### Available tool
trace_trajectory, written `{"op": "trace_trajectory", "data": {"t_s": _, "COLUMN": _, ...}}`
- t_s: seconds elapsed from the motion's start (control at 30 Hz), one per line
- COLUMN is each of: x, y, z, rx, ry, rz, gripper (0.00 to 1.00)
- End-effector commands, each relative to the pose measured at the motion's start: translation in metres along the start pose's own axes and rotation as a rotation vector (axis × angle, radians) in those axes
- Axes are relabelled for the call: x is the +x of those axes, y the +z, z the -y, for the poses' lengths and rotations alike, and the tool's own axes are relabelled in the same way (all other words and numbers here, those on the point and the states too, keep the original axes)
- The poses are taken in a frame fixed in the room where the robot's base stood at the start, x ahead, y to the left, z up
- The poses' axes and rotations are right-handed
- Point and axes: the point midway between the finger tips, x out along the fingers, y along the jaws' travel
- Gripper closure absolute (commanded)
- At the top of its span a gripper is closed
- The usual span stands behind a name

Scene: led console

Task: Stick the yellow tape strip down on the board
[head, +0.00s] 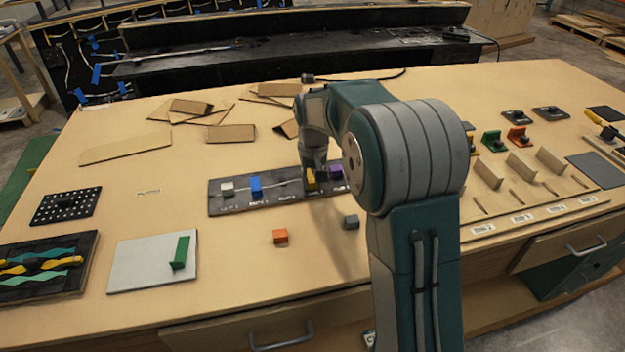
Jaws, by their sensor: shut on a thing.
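My gripper (314,168) points down over the long dark strip board (235,203) in the middle of the table. It is shut on a small yellow piece (311,181), partly hidden by the fingers; I cannot tell whether this is the tape strip or whether it touches the board. A white block (227,188), a blue block (256,186) and a purple block (336,172) stand on the same board. A black board (60,290) at the lower left carries wavy yellow and teal strips. A pale grey board (135,268) beside it bears a green upright piece (180,252).
An orange cube (280,236) and a grey cube (351,222) lie in front of the strip board. Cardboard pieces (230,132) lie behind. A dotted black panel (66,205) is at left. Wooden slots (520,165) stand at right. My arm hides part of the table.

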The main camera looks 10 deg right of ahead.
Motion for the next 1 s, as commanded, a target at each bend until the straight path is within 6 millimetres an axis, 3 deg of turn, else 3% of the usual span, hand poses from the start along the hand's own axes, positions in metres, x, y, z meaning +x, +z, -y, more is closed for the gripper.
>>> {"op": "trace_trajectory", "data": {"t_s": 0.27, "x": 0.001, "y": 0.0, "z": 0.0, "rx": 0.0, "ry": 0.0, "rz": 0.002, "gripper": 0.85}}
{"op": "trace_trajectory", "data": {"t_s": 0.3, "x": 0.002, "y": 0.0, "z": 0.0, "rx": 0.0, "ry": 0.0, "rz": 0.002, "gripper": 0.57}}
{"op": "trace_trajectory", "data": {"t_s": 0.37, "x": 0.001, "y": 0.0, "z": 0.0, "rx": 0.0, "ry": 0.0, "rz": 0.002, "gripper": 0.3}}
{"op": "trace_trajectory", "data": {"t_s": 0.4, "x": 0.001, "y": 0.0, "z": 0.0, "rx": 0.0, "ry": 0.0, "rz": 0.002, "gripper": 0.26}}
{"op": "trace_trajectory", "data": {"t_s": 0.77, "x": -0.001, "y": 0.0, "z": 0.0, "rx": 0.0, "ry": 0.0, "rz": 0.0, "gripper": 0.26}}
{"op": "trace_trajectory", "data": {"t_s": 0.87, "x": -0.008, "y": 0.0, "z": 0.0, "rx": 0.0, "ry": 0.0, "rz": -0.002, "gripper": 0.26}}
{"op": "trace_trajectory", "data": {"t_s": 1.0, "x": -0.032, "y": -0.001, "z": 0.0, "rx": 0.0, "ry": 0.0, "rz": -0.004, "gripper": 0.26}}
